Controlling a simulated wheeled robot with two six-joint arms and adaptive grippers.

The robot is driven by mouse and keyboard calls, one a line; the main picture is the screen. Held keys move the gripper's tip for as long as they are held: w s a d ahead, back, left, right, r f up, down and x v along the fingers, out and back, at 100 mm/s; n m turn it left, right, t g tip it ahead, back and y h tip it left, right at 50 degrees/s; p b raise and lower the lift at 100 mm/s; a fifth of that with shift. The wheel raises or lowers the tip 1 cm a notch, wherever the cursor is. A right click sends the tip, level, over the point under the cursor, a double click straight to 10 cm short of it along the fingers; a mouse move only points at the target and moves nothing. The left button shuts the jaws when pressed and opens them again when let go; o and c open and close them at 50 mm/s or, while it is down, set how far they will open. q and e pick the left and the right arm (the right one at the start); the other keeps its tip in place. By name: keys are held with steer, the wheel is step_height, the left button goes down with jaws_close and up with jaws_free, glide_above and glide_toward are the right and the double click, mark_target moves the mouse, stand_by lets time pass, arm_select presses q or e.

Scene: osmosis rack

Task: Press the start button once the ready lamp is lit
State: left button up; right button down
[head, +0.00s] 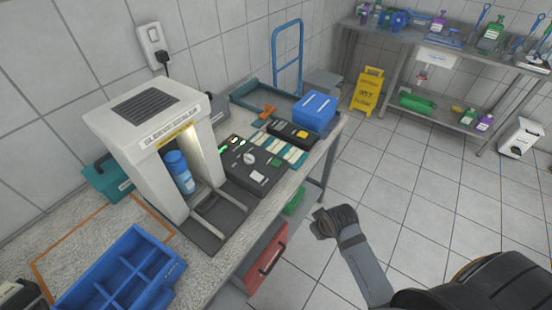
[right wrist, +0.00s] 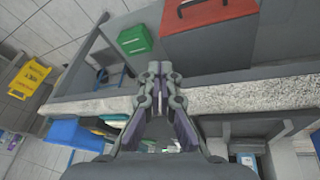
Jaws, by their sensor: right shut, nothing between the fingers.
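The black control panel (head: 256,166) lies on the worktop beside the white arch-shaped machine. A blue bottle (head: 179,172) stands inside the machine (head: 150,130). My right gripper (head: 322,222) is off the worktop's front edge, right of the panel and apart from it. Its fingers are shut and empty in the right wrist view (right wrist: 153,72). I cannot make out my left gripper.
A blue compartment tray (head: 125,272) stands at the front left. A red case (head: 268,262) and green box (head: 294,202) are below the worktop.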

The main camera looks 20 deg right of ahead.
mark_target(277, 164)
steer(key=w+a+r+n+t+y, duration=0.1)
steer(key=w+r+n, duration=0.4)
steer(key=w, duration=0.9)
steer(key=w+a+r+n+t+y, duration=0.2)
steer(key=w+r+n, duration=0.3)
steer(key=w+r, duration=0.4)
steer(key=w+a+t, duration=0.1)
steer(key=w, duration=0.4)
steer(key=shift+w+p, duration=0.15)
steer(key=shift+p, duration=0.2)
step_height(277, 164, down, 8)
steer(key=b, duration=0.7)
steer(key=shift+f+b, duration=0.4)
steer(key=shift+f, duration=0.1)
steer(key=shift+f, duration=0.3)
